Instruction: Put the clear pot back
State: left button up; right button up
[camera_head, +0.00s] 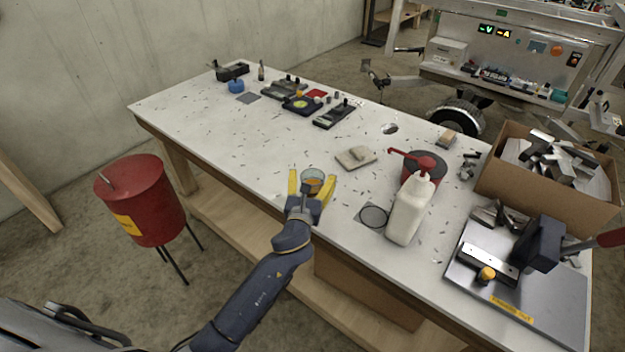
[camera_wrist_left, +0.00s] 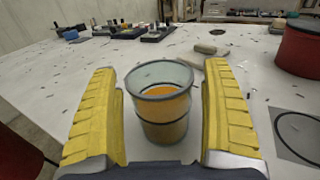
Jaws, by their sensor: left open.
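The clear pot (camera_head: 313,180) stands upright on the white table near its front edge, with something orange inside. In the left wrist view the pot (camera_wrist_left: 161,104) sits between the yellow fingers, with a gap on each side. My left gripper (camera_head: 312,186) is open around the pot; its spread fingers also show in the left wrist view (camera_wrist_left: 163,115). A dark square mat with a ring outline (camera_head: 373,217) lies on the table to the right of the pot; its edge also shows in the left wrist view (camera_wrist_left: 300,137). My right gripper is not in view.
A white bottle with a red pump (camera_head: 408,212) stands right of the mat, before a red round container (camera_head: 430,168). A tan block (camera_head: 355,157) lies behind the pot. A cardboard box of metal pieces (camera_head: 545,196) and a metal plate with a tool (camera_head: 519,296) are at right.

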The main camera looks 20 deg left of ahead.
pick_arm(q)
jog(key=shift+s+r, duration=0.1)
jog(key=shift+r, duration=0.05)
jog(key=s, duration=1.1)
jog(key=shift+s+d, duration=0.4)
jog(key=shift+d, duration=0.05)
